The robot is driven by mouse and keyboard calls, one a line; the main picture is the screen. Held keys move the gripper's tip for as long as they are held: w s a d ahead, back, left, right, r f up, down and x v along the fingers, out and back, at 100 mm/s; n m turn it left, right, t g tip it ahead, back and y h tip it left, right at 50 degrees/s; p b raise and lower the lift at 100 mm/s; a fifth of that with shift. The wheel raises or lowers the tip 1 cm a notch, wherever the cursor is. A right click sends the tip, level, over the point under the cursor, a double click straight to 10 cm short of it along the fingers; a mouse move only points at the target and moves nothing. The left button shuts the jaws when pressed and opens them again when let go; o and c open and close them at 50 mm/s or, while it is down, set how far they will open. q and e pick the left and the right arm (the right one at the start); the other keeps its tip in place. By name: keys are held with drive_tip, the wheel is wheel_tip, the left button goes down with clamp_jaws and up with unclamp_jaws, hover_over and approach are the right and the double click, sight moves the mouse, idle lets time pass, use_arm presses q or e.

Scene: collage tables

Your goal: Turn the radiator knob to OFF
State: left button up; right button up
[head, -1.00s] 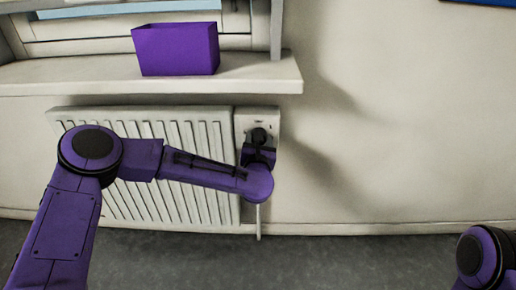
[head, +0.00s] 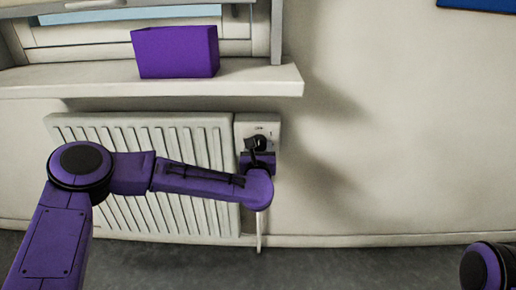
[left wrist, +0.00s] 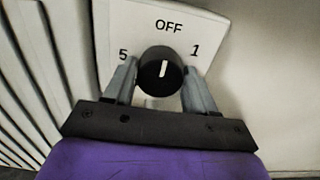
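The black round radiator knob (left wrist: 160,72) sits on a white plate (left wrist: 215,45) marked OFF at the top, 5 at left and 1 at right. Its white pointer line is directed up at OFF. My left gripper (left wrist: 160,85) has one grey finger on each side of the knob, apart, with narrow gaps seeming to show. In the head view the knob (head: 259,143) shows just above my left gripper (head: 257,156), on the plate (head: 266,125) at the radiator's right end. My right gripper is out of view.
The white ribbed radiator (head: 150,128) stands left of the knob, behind my left arm. A white sill (head: 245,83) juts out above, bearing a purple box (head: 178,52).

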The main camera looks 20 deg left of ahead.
use_arm(q)
drive_tip(key=o, duration=0.4)
drive_tip(key=p+v, duration=0.1)
drive_tip(key=v, duration=0.9)
drive_tip(key=shift+s+d, duration=0.1)
drive_tip(key=shift+s, duration=0.2)
